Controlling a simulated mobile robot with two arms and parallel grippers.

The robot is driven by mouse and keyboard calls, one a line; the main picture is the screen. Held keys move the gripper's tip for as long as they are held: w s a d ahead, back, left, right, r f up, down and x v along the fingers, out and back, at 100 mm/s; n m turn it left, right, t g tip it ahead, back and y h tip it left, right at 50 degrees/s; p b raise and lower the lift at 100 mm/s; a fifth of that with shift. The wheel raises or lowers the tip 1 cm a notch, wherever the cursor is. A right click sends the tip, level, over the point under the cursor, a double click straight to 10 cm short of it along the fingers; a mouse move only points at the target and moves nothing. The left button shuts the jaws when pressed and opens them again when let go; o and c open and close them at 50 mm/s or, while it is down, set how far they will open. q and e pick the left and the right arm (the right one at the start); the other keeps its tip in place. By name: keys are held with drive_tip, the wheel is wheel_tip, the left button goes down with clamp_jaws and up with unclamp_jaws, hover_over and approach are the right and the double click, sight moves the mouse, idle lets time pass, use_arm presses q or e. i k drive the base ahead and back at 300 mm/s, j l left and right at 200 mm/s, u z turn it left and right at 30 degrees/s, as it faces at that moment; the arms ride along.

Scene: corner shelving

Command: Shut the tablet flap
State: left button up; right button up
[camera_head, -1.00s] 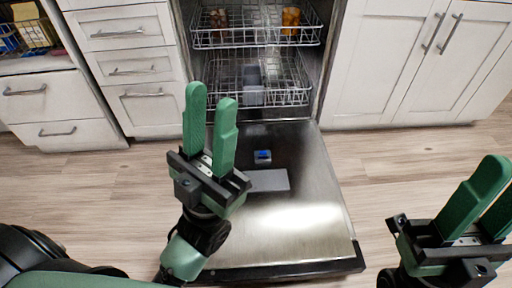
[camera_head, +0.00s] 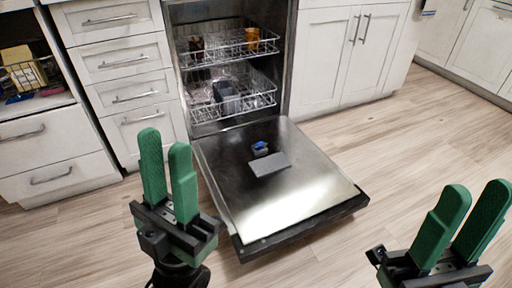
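The tablet flap (camera_head: 270,163) is a small grey plate on the inner face of the lowered dishwasher door (camera_head: 305,185). It appears to lie open beside a small compartment holding a blue tablet (camera_head: 260,148). My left gripper (camera_head: 166,139) is open and empty, in front of and to the left of the door, apart from the flap. My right gripper (camera_head: 476,188) is open and empty at the lower right, well clear of the door.
The dishwasher's upper rack (camera_head: 232,46) holds an orange cup (camera_head: 252,39) and a dark one. The lower rack (camera_head: 262,97) holds a grey item. White drawers (camera_head: 125,68) stand left and cabinets (camera_head: 345,60) right. The wooden floor (camera_head: 430,130) is clear at right.

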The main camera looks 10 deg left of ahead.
sight(260, 143)
drive_tip(key=j+z, duration=0.2)
drive_tip(key=j, duration=0.3)
drive_tip(key=k+j+z, duration=0.2)
drive_tip(key=j, duration=0.3)
drive_tip(key=j+z, duration=0.2)
drive_tip(key=j, duration=0.35)
drive_tip(key=i+j+z, duration=0.2)
drive_tip(key=j, duration=0.25)
drive_tip(key=i+j+z, duration=0.2)
drive_tip(key=j, duration=0.3)
drive_tip(key=j+z, duration=0.2)
drive_tip(key=j, duration=0.25)
drive_tip(key=i+j+z, duration=0.1)
drive_tip(key=i+j, duration=0.2)
drive_tip(key=i+j+z, duration=0.1)
drive_tip(key=i+j, duration=0.2)
drive_tip(key=j, duration=0.2)
